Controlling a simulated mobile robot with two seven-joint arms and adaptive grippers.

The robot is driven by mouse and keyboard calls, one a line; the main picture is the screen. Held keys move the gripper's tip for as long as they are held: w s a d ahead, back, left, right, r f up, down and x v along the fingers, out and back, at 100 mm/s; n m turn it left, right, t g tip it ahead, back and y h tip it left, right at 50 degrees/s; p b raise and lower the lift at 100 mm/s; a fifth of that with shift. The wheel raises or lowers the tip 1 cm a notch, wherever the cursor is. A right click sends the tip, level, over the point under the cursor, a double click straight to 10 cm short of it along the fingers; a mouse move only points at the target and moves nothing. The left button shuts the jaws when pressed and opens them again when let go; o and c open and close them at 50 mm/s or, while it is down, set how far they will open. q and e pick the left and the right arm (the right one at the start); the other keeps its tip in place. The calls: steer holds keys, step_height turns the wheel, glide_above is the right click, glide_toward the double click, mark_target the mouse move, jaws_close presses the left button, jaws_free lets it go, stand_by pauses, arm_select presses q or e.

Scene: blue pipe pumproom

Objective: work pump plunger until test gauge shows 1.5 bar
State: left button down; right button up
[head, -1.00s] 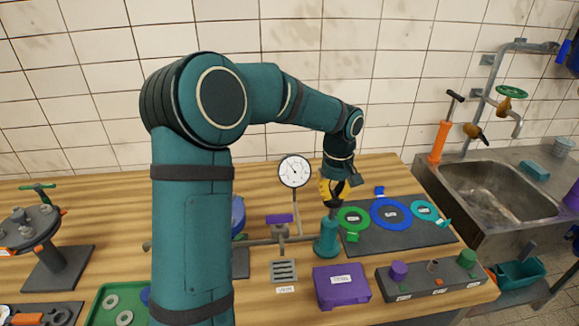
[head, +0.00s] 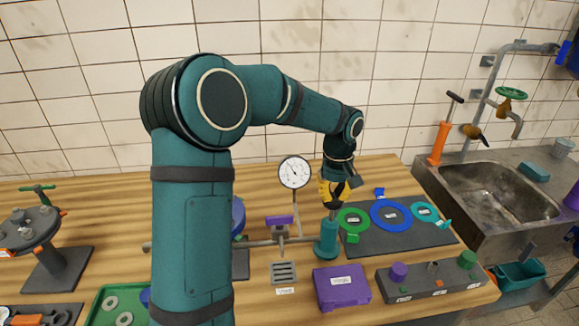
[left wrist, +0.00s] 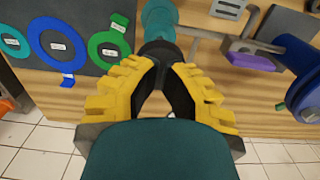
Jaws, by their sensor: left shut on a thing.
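The teal hand pump (head: 327,240) stands upright on the bench, with a dark plunger top (head: 333,205). My left gripper (head: 334,196), with yellow fingers, comes down from above and is shut on the plunger. In the left wrist view the pump body (left wrist: 160,18) lies just beyond the fingertips (left wrist: 163,62); the fingers partly hide the plunger. The round white test gauge (head: 294,172) stands on a thin stem left of the gripper. Its needle shows, but its figures are too small to read. My right gripper is in neither current view.
A purple valve handle (head: 279,220) sits on the pipe left of the pump. A purple box (head: 341,287) lies in front. Green, blue and teal rings lie on a dark mat (head: 385,237) to the right. A sink (head: 487,188) stands farther right.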

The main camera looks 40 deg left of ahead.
arm_select(q)
steer(key=shift+r+p, duration=1.9)
steer(key=shift+r, duration=0.75)
steer(key=shift+r+p, duration=1.1)
steer(key=shift+r, duration=0.3)
steer(key=shift+f, duration=0.1)
